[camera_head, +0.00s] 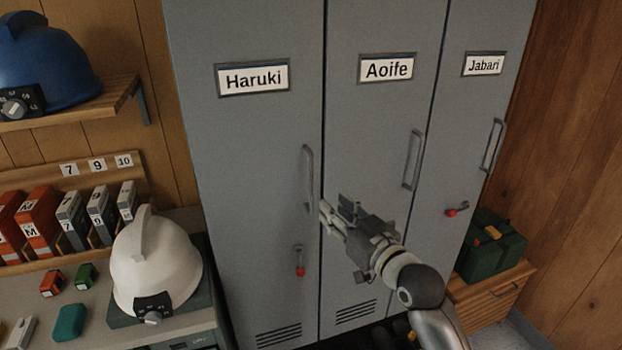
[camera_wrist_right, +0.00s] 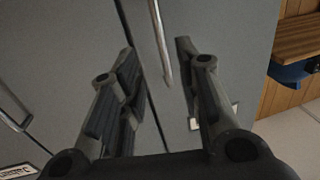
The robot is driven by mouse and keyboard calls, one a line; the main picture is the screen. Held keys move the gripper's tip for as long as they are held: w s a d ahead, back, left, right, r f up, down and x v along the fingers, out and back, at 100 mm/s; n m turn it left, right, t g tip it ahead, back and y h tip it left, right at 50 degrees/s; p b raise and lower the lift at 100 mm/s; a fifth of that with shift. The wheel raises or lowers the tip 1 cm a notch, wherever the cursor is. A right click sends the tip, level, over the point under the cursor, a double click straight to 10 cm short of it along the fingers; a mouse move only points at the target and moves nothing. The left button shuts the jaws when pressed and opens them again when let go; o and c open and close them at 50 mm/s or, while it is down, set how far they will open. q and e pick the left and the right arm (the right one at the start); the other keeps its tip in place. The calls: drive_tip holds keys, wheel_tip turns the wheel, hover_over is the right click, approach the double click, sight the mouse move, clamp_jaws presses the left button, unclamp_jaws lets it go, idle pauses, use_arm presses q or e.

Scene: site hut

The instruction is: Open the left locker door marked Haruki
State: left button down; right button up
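The locker door marked Haruki (camera_head: 250,170) is grey and closed, with its name label (camera_head: 252,78) near the top. Its upright bar handle (camera_head: 308,178) is at the right edge of the door, with a red-tipped latch or key (camera_head: 300,262) below it. My right gripper (camera_head: 334,208) is in front of the lockers, just right of and below the handle. In the wrist view my right gripper (camera_wrist_right: 158,55) is open, and the Haruki handle (camera_wrist_right: 160,40) shows between its fingertips, with no clear contact. My left gripper is not in view.
Closed doors marked Aoife (camera_head: 370,130) and Jabari (camera_head: 475,120) are to the right. A desk at left holds a white helmet (camera_head: 155,262); a blue helmet (camera_head: 42,65) sits on a shelf. A green box (camera_head: 490,248) stands on a wooden cabinet (camera_head: 490,295) at right.

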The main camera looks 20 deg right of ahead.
sight(312, 187)
drive_tip(key=p+x, duration=0.1)
drive_tip(key=x, duration=0.4)
drive_tip(key=p+x, duration=0.1)
drive_tip(key=x, duration=0.4)
drive_tip(key=shift+w+a+r+p, duration=0.15)
drive_tip(key=shift+w+r+p, duration=0.15)
drive_tip(key=shift+p, duration=0.1)
drive_tip(key=shift+c, duration=0.5)
clamp_jaws()
